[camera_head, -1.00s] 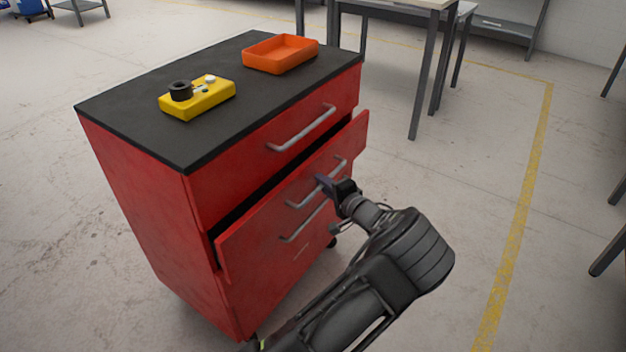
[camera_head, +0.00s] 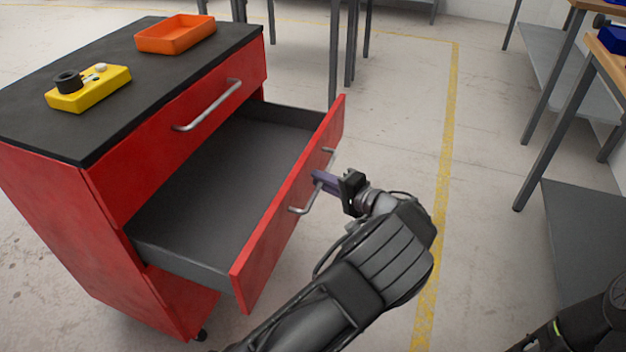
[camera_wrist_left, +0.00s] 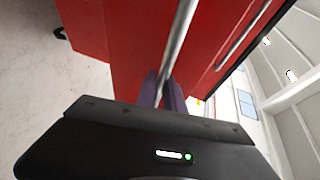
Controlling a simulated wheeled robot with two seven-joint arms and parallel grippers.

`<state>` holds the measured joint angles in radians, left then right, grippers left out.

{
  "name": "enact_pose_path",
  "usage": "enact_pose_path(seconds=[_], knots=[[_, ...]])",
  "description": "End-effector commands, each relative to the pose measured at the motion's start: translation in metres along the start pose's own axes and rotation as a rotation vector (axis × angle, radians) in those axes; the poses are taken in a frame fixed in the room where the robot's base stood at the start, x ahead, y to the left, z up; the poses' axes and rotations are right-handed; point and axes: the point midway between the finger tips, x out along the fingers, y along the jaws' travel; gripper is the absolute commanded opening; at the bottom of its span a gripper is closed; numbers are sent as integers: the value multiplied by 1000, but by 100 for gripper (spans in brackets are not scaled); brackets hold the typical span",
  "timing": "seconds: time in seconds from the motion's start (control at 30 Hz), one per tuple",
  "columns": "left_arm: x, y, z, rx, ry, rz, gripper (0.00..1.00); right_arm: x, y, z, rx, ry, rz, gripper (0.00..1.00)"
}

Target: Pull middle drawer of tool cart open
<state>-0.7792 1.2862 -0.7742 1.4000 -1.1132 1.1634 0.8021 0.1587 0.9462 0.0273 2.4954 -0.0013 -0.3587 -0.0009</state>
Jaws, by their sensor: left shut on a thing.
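The red tool cart (camera_head: 40,215) with a black top stands at the left in the head view. Its middle drawer (camera_head: 290,215) is pulled well out, and its grey inside is visible and empty. My left gripper (camera_head: 320,182) is shut on the drawer's metal handle (camera_head: 300,209), in front of the red drawer face. In the left wrist view, the purple fingers (camera_wrist_left: 163,92) close around the handle bar (camera_wrist_left: 178,40). Part of my right arm shows at the bottom right corner; its gripper is not visible.
The top drawer (camera_head: 180,145) is shut. On the cart top are an orange tray (camera_head: 175,38) and a yellow block (camera_head: 90,90) with small parts. Workbenches stand at the back and right. The floor around the yellow line (camera_head: 445,160) is clear.

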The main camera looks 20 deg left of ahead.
Motion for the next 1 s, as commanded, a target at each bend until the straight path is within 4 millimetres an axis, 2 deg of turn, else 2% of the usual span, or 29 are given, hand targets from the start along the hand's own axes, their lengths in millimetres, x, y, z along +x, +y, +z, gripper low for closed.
enact_pose_path(seconds=[0.27, 0.3, 0.57, 0.83, 1.0], knots=[[0, 2, 1, 1, -2, 3, 0, 0, 0, 0, -1, 0, 0, 36], [0, 2, 1, 1, -2, 3, 13, 0, 0, 0, -1, 0, 0, 36], [0, 1, 0, 0, -1, 1, 34, 0, 0, 0, -1, 0, 0, 36], [-1, 0, 0, -1, 0, 1, 34, 0, 0, 0, -1, 0, 0, 36], [-14, 0, -1, -1, 2, 0, 34, -1, -1, 0, -1, 0, 0, 36]])
